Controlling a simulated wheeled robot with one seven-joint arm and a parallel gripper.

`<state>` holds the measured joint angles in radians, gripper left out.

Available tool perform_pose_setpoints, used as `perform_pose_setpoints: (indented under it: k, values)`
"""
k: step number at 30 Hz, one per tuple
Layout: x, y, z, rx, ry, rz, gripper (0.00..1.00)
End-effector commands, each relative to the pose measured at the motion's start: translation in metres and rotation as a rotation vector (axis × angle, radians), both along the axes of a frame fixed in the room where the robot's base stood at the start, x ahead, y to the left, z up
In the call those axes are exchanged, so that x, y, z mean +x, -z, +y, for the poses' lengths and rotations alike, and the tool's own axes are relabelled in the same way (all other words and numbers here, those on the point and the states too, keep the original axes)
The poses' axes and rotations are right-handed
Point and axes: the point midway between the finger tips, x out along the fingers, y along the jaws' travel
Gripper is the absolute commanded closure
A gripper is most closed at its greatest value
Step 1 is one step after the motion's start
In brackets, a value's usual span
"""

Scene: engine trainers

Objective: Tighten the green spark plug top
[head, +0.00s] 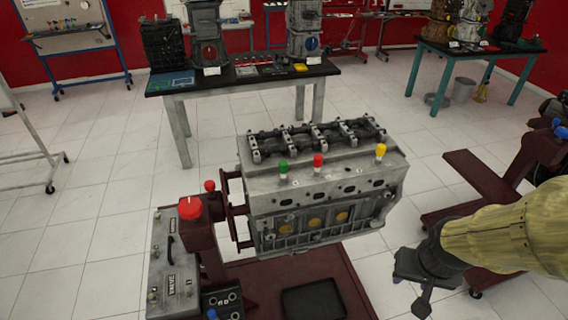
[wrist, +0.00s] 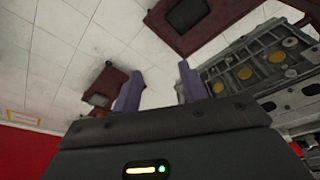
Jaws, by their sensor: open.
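The green spark plug top (head: 283,167) stands upright at the left on the ledge of the grey engine block (head: 330,190) in the head view. A red top (head: 318,160) stands in the middle and a yellow top (head: 381,150) at the right. My gripper (head: 412,290) is right of and below the block, apart from it and well away from the green top. In the wrist view my gripper's two purple fingers (wrist: 158,92) are spread with nothing between them. The engine block (wrist: 255,75) shows at the right there; the green top is not in that view.
The block is mounted on a dark red stand (head: 300,270) with a control box (head: 172,262) at its left. A dark tray (head: 313,300) lies below. Another red stand (head: 490,190) is at the right. A table with engine parts (head: 240,82) stands behind. Floor between is clear.

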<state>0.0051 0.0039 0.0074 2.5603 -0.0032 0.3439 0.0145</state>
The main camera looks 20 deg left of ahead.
Motion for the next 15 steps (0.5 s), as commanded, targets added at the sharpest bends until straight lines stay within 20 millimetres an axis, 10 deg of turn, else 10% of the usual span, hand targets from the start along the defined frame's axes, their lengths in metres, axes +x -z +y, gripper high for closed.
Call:
perform_pose_setpoints:
  k: [15]
  values:
    - [0.040,0.085,0.056,0.303,0.493,0.005,0.58]
